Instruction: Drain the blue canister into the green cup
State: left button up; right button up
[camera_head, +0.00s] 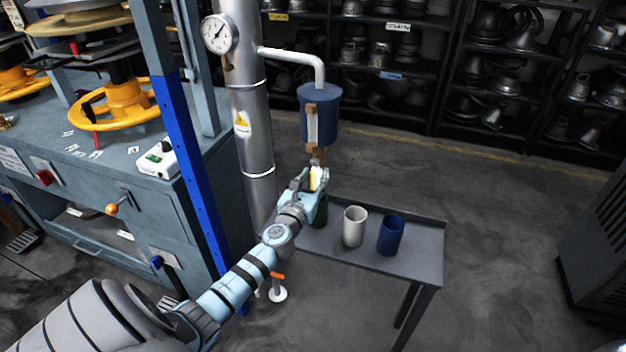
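The blue canister (320,118) hangs from a grey pipe elbow, with a light sight strip on its front and a brown fitting at its bottom. My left gripper (315,178) is raised right below that fitting, around the outlet area. A small yellow and white part shows between or behind its fingers; I cannot tell whether they touch or grip it. The green cup (321,212) stands on the left end of the small grey table (420,262), under the canister and mostly hidden behind my gripper. My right gripper is not in view.
A white cup (354,227) and a dark blue cup (390,235) stand on the table to the right of the green cup. A steel column (245,110) with a gauge (218,34) rises just left of the canister. Open floor lies right of the table.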

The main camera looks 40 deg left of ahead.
pick_arm(q)
grip_shut()
